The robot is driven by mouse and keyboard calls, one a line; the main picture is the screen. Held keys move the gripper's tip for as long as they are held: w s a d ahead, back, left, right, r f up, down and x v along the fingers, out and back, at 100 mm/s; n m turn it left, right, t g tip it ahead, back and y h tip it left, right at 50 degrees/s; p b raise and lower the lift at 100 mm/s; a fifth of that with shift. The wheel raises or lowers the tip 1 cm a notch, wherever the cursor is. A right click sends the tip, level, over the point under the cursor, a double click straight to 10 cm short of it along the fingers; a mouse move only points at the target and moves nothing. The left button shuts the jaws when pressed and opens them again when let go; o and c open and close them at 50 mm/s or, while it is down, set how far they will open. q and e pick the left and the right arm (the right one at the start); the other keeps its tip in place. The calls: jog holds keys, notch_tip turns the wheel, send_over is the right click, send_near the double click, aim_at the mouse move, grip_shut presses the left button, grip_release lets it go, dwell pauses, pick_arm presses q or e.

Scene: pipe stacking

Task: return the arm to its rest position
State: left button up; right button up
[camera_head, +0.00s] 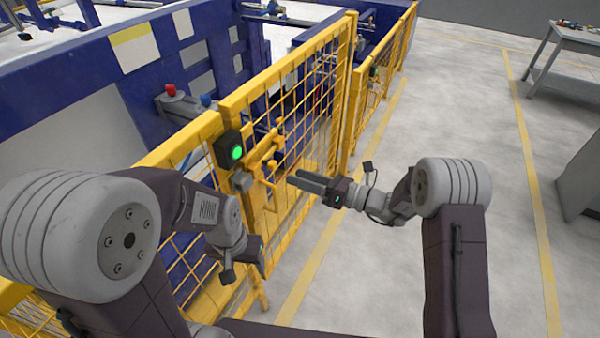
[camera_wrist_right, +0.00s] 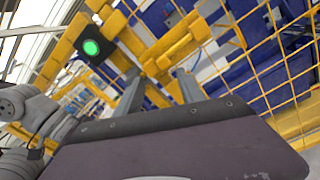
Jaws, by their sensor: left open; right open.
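My right gripper (camera_head: 308,181) is open and empty in the head view. Its fingers point left toward the yellow mesh gate (camera_head: 318,95), near the gate's yellow latch (camera_head: 264,152). In the right wrist view the two fingers of my right gripper (camera_wrist_right: 160,88) stand apart in front of the latch, with nothing between them. I cannot tell whether they touch the gate. My left gripper (camera_head: 254,262) hangs low beside the fence in the head view, pointing down, and its fingertips are hard to make out.
A box with a lit green button (camera_head: 237,153) sits on the gate post, and it also shows in the right wrist view (camera_wrist_right: 91,47). Blue machinery (camera_head: 90,110) stands behind the fence. Grey floor (camera_head: 470,110) is open to the right, with a table (camera_head: 575,40) far off.

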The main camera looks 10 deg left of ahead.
jog(key=s+r+n+g, duration=0.2)
jog(key=s+r+n, duration=0.1)
jog(key=r, duration=0.4)
jog(key=s+d+f+n+g+h, duration=0.2)
jog(key=s+d+f+n+h, duration=0.15)
jog(key=s, duration=0.45)
jog(key=s+d+f+n+g+h, duration=0.3)
jog(key=s+f+n+h, duration=0.15)
jog(key=s, duration=0.35)
jog(key=s+d+f+n+t+h, duration=0.1)
jog(key=d+f+n+h, duration=0.3)
jog(key=d+n, duration=0.3)
jog(key=d+f+n+t+h, duration=0.1)
jog(key=d+f+n+h, duration=0.3)
jog(key=d+n, duration=0.4)
jog(key=d+h, duration=0.1)
jog(key=d, duration=0.2)
jog(key=shift+s+f+n+t, duration=0.3)
jog(key=shift+s, duration=0.1)
